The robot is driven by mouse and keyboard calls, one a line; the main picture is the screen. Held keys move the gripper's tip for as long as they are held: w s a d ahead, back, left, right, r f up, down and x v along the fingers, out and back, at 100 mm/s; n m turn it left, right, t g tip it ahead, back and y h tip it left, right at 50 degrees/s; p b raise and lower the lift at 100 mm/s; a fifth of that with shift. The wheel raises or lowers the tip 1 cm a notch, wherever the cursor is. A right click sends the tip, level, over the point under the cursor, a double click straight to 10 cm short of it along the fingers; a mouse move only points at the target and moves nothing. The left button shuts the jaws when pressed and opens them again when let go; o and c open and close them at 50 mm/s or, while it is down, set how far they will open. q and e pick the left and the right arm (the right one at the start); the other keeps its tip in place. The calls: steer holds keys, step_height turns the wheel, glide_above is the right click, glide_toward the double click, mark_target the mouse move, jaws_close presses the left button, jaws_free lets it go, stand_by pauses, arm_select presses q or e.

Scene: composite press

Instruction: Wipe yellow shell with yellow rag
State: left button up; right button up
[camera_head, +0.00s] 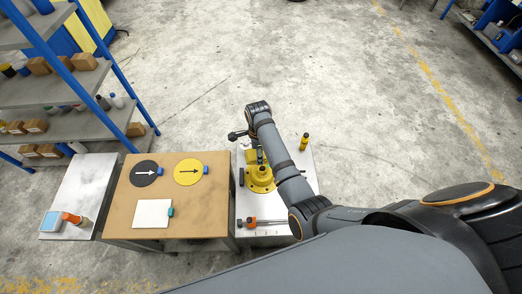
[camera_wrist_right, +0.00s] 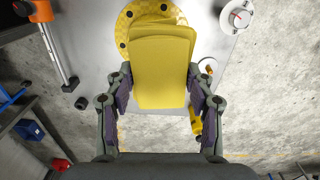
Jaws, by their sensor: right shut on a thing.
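The yellow shell (camera_head: 260,182) stands on the grey metal table, with a round flange at its base. In the right wrist view the flange (camera_wrist_right: 124,24) shows its bolt holes. My right gripper (camera_wrist_right: 160,88) is shut on a yellow rag (camera_wrist_right: 165,65), a flat padded block between its two fingers. The rag overlaps the shell in that view and hides much of it; I cannot tell whether they touch. In the head view my right arm reaches over the table and partly covers the shell. My left gripper is not in view.
An orange-headed bar clamp (camera_head: 252,222) lies at the table's front, and a small yellow object (camera_head: 304,142) stands at its right. The brown table (camera_head: 190,222) on the left holds a black disc (camera_head: 146,173), a yellow disc (camera_head: 188,172) and a white board (camera_head: 152,213).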

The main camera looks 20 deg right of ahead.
steer(key=shift+s+a+f, duration=0.15)
steer(key=shift+a+f, duration=0.05)
steer(key=shift+f, duration=0.05)
steer(key=f, duration=0.4)
steer(key=shift+w+d, duration=0.2)
steer(key=shift+d, duration=0.1)
steer(key=shift+a+f, duration=0.1)
steer(key=shift+f, duration=0.35)
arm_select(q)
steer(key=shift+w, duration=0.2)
arm_select(e)
steer(key=shift+s+a, duration=0.1)
steer(key=shift+f, duration=0.1)
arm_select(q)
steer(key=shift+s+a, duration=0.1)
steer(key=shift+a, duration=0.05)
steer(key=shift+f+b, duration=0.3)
arm_select(e)
steer(key=shift+f, duration=0.55)
